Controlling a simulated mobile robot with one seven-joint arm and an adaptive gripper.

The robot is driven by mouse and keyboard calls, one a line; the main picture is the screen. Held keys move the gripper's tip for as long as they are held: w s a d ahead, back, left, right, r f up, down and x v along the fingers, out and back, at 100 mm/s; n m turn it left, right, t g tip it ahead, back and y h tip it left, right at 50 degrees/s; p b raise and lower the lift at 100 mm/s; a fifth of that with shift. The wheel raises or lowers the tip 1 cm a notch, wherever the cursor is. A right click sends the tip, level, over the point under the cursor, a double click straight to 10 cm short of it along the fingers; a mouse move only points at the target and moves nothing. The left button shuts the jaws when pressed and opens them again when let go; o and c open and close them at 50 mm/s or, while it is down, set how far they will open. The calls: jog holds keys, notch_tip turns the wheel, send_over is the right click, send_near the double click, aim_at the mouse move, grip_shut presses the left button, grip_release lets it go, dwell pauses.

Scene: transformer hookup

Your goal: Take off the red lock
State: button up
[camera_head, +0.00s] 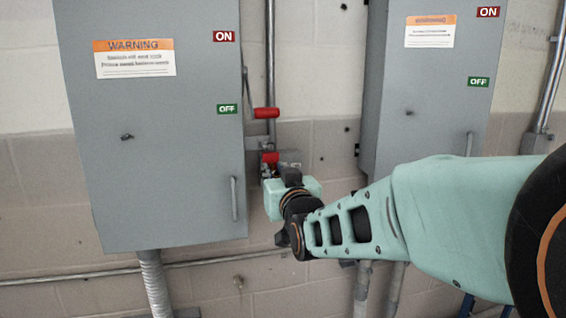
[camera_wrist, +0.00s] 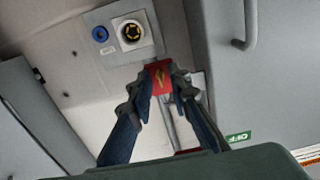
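The red lock (camera_head: 270,158) is at the right side of the left grey cabinet, below its red-handled lever (camera_head: 266,113). In the wrist view the red lock (camera_wrist: 160,74) has a yellow mark on its face and sits between the two fingertips. My gripper (camera_wrist: 162,84) has one finger against each side of it, with no clear gap. In the head view my gripper (camera_head: 268,172) is just below the lock, and its fingers are small and partly hidden. Whether the lock's shackle is still in the hasp cannot be made out.
The left cabinet (camera_head: 160,190) and right cabinet (camera_head: 425,90) flank my arm. A vertical conduit (camera_head: 270,50) runs behind the lever. The wrist view shows a box with a blue round part (camera_wrist: 100,34) and a black-and-yellow socket (camera_wrist: 132,33) close to the lock.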

jog(key=shift+c, duration=0.2)
grip_shut()
